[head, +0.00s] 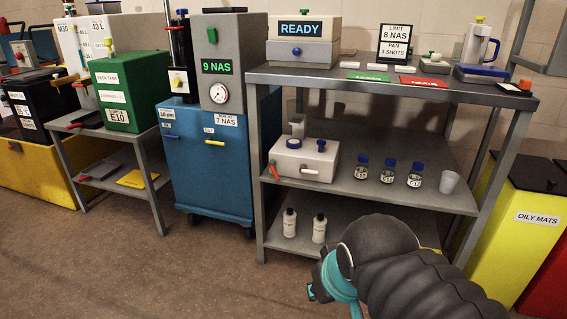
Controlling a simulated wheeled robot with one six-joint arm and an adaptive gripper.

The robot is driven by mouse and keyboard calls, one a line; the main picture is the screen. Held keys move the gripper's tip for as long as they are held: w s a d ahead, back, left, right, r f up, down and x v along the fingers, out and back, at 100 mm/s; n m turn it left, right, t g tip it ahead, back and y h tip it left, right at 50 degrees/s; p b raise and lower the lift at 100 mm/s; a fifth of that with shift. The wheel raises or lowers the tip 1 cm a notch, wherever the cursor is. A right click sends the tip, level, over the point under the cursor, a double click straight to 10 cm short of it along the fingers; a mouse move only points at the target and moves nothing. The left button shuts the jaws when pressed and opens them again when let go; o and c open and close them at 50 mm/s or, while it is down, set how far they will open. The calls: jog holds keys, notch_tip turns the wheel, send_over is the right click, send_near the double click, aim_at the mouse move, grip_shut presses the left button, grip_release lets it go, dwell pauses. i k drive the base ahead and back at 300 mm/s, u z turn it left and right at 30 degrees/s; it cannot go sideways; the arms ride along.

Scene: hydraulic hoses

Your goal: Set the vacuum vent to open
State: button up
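No part in view carries a readable vacuum vent label, so I cannot tell which one is the vent. A white box (305,163) on the bench's middle shelf has an orange lever (273,171), a blue knob (293,143), another dark blue knob (321,145) and a pale yellow handle (309,171). The lever is tilted; I cannot tell its setting. My gripper (318,291) is at the bottom, in front of the bench and well apart from the box. Its fingers are mostly hidden behind my arm's dark and teal end.
The grey bench (350,77) bears a READY unit (303,52) and pump-like items. Small bottles (388,173) and a cup (449,181) stand on its middle shelf. A blue cabinet (205,165) is at left, a yellow bin (520,235) at right. Floor is clear at lower left.

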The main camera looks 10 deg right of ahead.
aim_at(302, 169)
jog(key=z, duration=0.25)
jog(key=i, duration=0.85)
jog(key=z, duration=0.7)
